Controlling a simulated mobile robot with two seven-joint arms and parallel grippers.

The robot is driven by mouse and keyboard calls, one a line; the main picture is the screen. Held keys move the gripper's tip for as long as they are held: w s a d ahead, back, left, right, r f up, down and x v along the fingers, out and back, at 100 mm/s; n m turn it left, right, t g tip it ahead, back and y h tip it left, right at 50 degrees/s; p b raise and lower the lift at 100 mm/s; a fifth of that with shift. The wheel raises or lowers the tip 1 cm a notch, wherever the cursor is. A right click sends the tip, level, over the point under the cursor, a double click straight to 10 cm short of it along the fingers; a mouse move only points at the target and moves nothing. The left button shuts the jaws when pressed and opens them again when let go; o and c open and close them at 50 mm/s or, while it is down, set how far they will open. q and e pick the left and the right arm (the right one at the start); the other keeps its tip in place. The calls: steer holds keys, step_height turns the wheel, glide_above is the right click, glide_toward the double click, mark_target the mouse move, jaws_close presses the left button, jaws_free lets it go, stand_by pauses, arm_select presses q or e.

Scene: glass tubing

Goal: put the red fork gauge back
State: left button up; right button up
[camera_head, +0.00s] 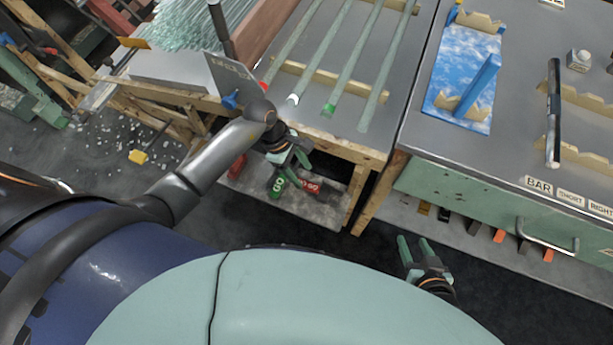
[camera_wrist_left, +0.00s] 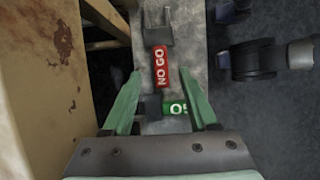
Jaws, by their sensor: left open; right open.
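The red fork gauge (camera_head: 309,187), marked NO GO, lies on a low grey shelf under the tube table. In the left wrist view its red handle (camera_wrist_left: 160,72) and dark fork end (camera_wrist_left: 158,28) show. A green gauge (camera_head: 278,185) lies beside it and also shows in the left wrist view (camera_wrist_left: 175,107). My left gripper (camera_head: 297,160) is open and empty above the shelf. In the wrist view its fingers (camera_wrist_left: 161,76) appear on either side of the red handle; the height gap is unclear. My right gripper (camera_head: 411,244) is open and empty, low in front of the bench.
The tube table (camera_head: 330,137) carries several glass tubes on wooden supports. The grey bench (camera_head: 440,150) at right holds a blue fixture (camera_head: 452,85), a dark bar (camera_head: 553,110) and labels. A wooden table leg (camera_head: 357,190) stands right of the shelf.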

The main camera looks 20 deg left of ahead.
arm_select(q)
steer(key=v, duration=0.7)
steer(key=r+n+h, duration=0.2)
steer(key=h, duration=0.2)
glide_above(314, 191)
steer(key=w+d+r+n+t+h, duration=0.1)
steer(key=d+r+n+t+h, duration=0.2)
steer(key=r+n+t, duration=0.35)
steer(key=w+d+r+n+t+h, duration=0.1)
steer(key=d+r+n+t+h, duration=0.2)
steer(key=n, duration=0.6)
steer(key=a+f+n+t+y, duration=0.25)
steer(key=a+n+y, duration=0.25)
steer(key=n, duration=0.7)
steer(key=a+f+n+t+y, duration=0.25)
steer(key=a+n+y, duration=0.25)
steer(key=n, duration=0.6)
steer(key=s+a+f+n+g+y, duration=0.1)
steer(key=s+f+n+g+y, duration=0.1)
steer(key=s+f+n+g, duration=0.3)
steer(key=s+f+n, duration=0.4)
steer(key=s+n, duration=0.1)
steer(key=n, duration=0.1)
steer(key=shift+s+f+n+p, duration=0.3)
steer(key=shift+f+n, duration=0.05)
steer(key=shift+f, duration=0.05)
